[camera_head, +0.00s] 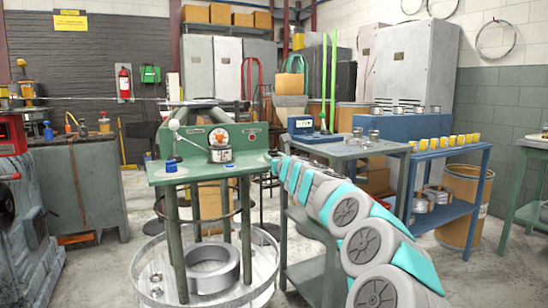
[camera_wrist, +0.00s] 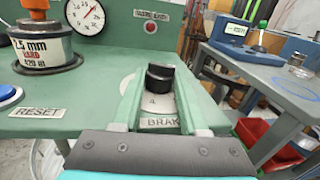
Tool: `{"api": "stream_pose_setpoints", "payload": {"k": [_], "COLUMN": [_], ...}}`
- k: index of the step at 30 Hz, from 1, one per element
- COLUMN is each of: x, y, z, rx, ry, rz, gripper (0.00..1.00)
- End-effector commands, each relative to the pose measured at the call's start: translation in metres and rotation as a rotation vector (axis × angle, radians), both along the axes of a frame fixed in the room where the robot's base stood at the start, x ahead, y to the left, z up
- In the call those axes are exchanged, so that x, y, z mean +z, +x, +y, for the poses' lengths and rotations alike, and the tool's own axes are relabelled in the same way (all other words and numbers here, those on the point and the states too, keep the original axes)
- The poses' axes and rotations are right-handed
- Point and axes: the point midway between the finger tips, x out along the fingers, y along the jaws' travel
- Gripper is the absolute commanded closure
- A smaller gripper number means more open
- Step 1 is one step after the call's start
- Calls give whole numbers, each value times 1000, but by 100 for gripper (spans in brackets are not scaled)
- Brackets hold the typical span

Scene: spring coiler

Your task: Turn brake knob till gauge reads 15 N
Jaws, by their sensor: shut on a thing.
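The black brake knob (camera_wrist: 160,76) sits on a pale round dial plate on the green panel, above a label partly reading BRAK (camera_wrist: 160,122). My gripper (camera_wrist: 159,82) is shut on the knob, with one pale green finger on each side of it. In the head view my gripper (camera_head: 276,158) is at the right end of the green machine table (camera_head: 170,177), and the knob is hidden there. The round white gauge (camera_wrist: 86,15) is cut by the top edge of the wrist view. Its needle is too small to read surely. It also shows in the head view (camera_head: 219,137).
A grey can (camera_wrist: 45,50) marked 2.5 mm HARD stands left of the knob. A blue button (camera_wrist: 8,97) is beside the RESET label. A red button (camera_wrist: 150,27) is on the upright panel. A grey side table (camera_head: 345,150) with a blue instrument (camera_head: 303,128) stands right.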

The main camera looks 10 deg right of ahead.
Motion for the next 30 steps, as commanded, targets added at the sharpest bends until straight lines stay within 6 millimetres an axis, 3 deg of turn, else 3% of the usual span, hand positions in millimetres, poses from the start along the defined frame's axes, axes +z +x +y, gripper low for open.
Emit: {"api": "stream_pose_setpoints", "payload": {"k": [12, 23, 24, 30], "x": [6, 2, 2, 1], "y": [1, 0, 0, 0], "z": [-2, -2, -2, -2], "rx": [162, 180, 180, 179], "ry": [-1, -2, -1, -2], "rz": [-1, -3, -3, -2], "gripper": [100, 100, 54, 32]}}
